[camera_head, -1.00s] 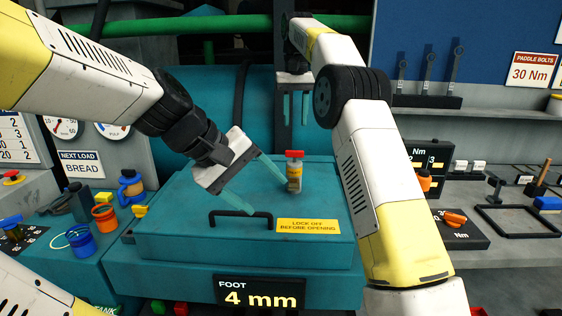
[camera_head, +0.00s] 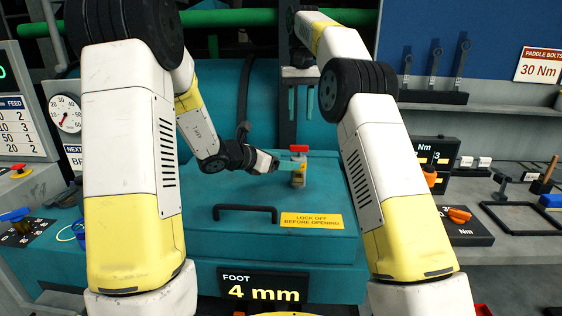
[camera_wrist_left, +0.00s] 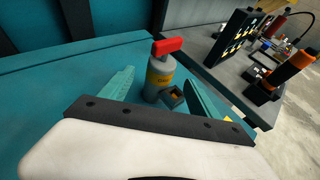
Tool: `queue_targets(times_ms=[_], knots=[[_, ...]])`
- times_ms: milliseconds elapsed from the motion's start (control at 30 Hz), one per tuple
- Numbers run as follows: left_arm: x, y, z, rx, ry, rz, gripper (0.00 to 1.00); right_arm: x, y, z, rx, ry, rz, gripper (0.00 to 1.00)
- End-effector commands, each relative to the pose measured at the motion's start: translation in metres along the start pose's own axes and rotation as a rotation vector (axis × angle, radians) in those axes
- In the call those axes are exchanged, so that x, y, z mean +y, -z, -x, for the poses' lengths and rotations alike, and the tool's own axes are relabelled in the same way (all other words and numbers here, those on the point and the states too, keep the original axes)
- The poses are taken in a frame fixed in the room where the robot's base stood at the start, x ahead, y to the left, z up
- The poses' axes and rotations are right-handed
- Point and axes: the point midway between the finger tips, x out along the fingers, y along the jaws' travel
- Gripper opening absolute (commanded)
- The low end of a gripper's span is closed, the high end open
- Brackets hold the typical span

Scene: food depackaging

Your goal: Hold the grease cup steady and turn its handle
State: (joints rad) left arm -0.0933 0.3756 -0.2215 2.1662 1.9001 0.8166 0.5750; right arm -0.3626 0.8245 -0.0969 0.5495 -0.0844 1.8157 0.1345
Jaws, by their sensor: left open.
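The grease cup (camera_head: 299,172) stands upright on the teal lid, a grey body with a yellow band and a red handle (camera_head: 299,148) on top. In the left wrist view the cup (camera_wrist_left: 159,78) and its red handle (camera_wrist_left: 168,46) stand between the spread teal fingers. My left gripper (camera_head: 288,163) is open and reaches the cup from the left; the wrist view shows its fingers (camera_wrist_left: 155,92) on either side, with no clear grip. My right gripper (camera_head: 301,102) hangs fingers down behind and above the cup, its two fingers apart and empty.
The teal lid (camera_head: 200,240) has a black bar handle (camera_head: 245,208) and a yellow lock-off label (camera_head: 311,221) in front of the cup. A grey bench (camera_head: 500,225) with a torque unit (camera_head: 462,226) lies to the right. The lid's front left is clear.

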Motion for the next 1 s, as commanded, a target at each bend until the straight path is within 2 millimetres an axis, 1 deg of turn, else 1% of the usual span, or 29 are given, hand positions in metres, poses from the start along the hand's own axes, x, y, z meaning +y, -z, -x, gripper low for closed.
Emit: queue_targets(times_ms=[200,400,567,833,967,1000], knots=[[-0.002,0.000,-0.034,0.001,0.005,-0.004,0.71,0.000,0.000,0.000,0.000,0.000,0.000,0.36],[-0.002,0.000,-0.060,0.001,0.004,-0.004,0.71,0.000,0.000,0.000,0.000,0.000,0.000,0.36],[-0.001,0.000,-0.069,0.000,0.002,-0.004,0.71,0.000,0.000,0.000,0.000,0.000,0.000,0.36],[-0.001,0.000,-0.070,0.000,0.002,-0.004,0.71,0.000,0.000,0.000,0.000,0.000,0.000,0.36],[-0.001,0.000,-0.070,0.000,0.002,-0.005,0.46,0.000,0.000,0.000,0.000,0.000,0.000,0.36],[-0.001,0.000,-0.070,0.000,0.002,-0.005,0.38,0.000,0.000,0.000,0.000,0.000,0.000,0.36]])
